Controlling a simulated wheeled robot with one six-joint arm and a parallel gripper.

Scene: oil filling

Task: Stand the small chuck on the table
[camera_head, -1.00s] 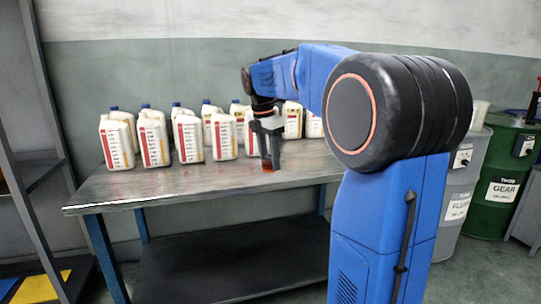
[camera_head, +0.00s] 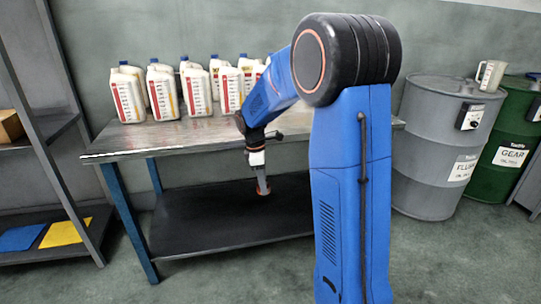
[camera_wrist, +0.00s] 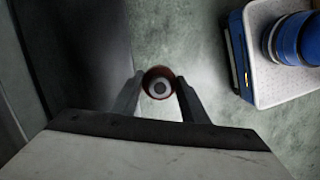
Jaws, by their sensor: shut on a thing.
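The small chuck (camera_wrist: 158,84) shows end-on in the wrist view as a round piece with a reddish rim and a grey centre. My gripper (camera_wrist: 157,97) is shut on it, with one finger on each side. In the head view the chuck (camera_head: 263,187) hangs below my gripper (camera_head: 259,172), in front of the table's front edge and against the dark lower shelf. The table (camera_head: 190,134) has a grey worn top and blue legs. The chuck is apart from the table top.
Several white oil jugs (camera_head: 128,98) stand along the back of the table. The tabletop's front strip is bare. The lower shelf (camera_head: 200,222) looks empty. A grey drum (camera_head: 425,165) and a green drum (camera_head: 500,165) stand at right. A shelf rack (camera_head: 40,150) stands at left.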

